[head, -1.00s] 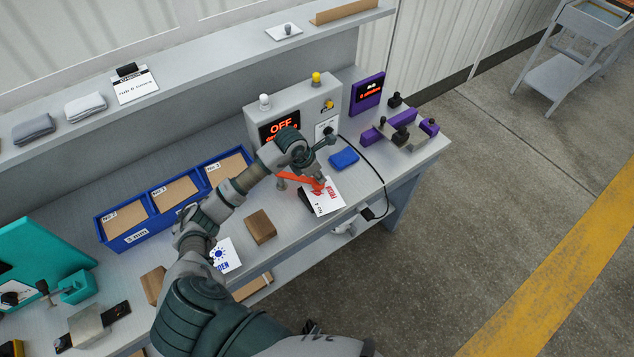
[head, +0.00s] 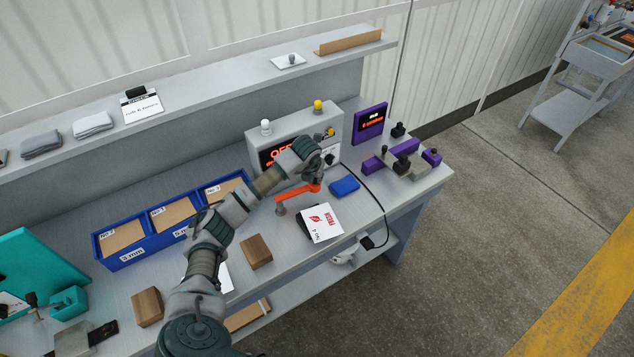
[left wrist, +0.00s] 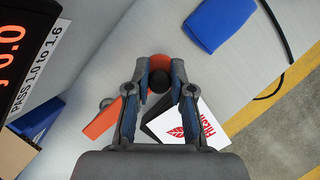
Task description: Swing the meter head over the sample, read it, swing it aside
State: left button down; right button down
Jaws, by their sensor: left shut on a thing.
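The orange swing arm of the meter (head: 298,194) pivots on a grey post on the bench, and its orange end also shows in the left wrist view (left wrist: 104,121). My left gripper (left wrist: 160,72) is shut on the dark knob (left wrist: 158,81) at the arm's free end. In the head view the left gripper (head: 317,176) is partly hidden by its own wrist. My right gripper is not in view.
A grey meter box (head: 292,128) with a partly hidden red display stands behind; its label reads "PASS 1.0 to 1.6" in the left wrist view. A blue cloth (head: 344,186), black cable, purple fixture (head: 403,157), blue bins (head: 124,256) and wooden blocks (head: 256,251) surround the arm.

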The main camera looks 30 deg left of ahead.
pick_arm(q)
jog(key=shift+w+a+n, duration=0.25)
jog(key=shift+a+n, duration=0.1)
jog(key=shift+n, duration=0.05)
jog(key=shift+a, duration=0.15)
jog(key=shift+w+a, duration=0.1)
jog(key=shift+a, duration=0.2)
jog(key=c, duration=1.1)
grip_release()
jog(key=shift+d, duration=0.1)
jog(key=shift+o, duration=0.4)
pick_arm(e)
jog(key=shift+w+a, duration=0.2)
pick_arm(q)
jog(key=v, duration=1.1)
jog(key=shift+r, duration=0.3)
